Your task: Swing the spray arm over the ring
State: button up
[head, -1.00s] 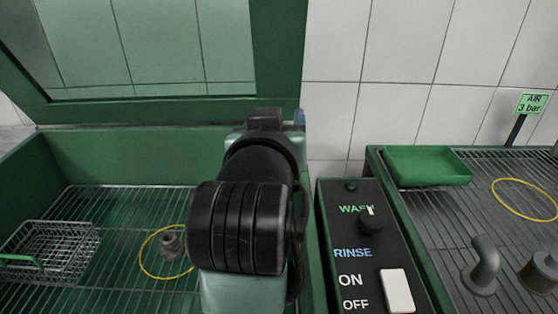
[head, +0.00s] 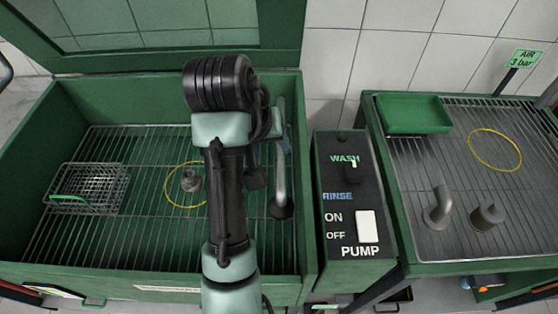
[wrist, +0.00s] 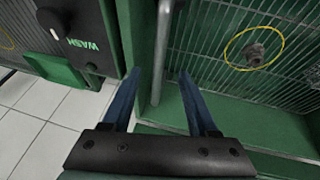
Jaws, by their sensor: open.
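The spray arm (head: 281,170) is a grey pipe at the right side of the green wash basin (head: 100,103), with a dark end low down. The yellow ring (head: 164,186) lies on the basin grate to its left, around a small grey-brown part (head: 190,180). The spray arm is not over the ring. In the wrist view, my gripper (wrist: 159,71) is open with blue fingers. The spray arm (wrist: 163,50) shows between the fingertips there; I cannot tell whether they touch it. The ring (wrist: 226,48) and part are to the right. In the head view my arm mostly hides the gripper.
A wire basket (head: 90,188) sits at the basin's left. A black control box (head: 345,215) with a knob and white switch stands right of the basin. Further right, a grated bench (head: 440,165) holds a green tray (head: 412,113), another yellow ring (head: 470,147) and two grey parts.

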aim_at(280, 162)
jog(key=x, duration=1)
jog(key=shift+f, duration=0.1)
grip_shut()
dwell(1.1)
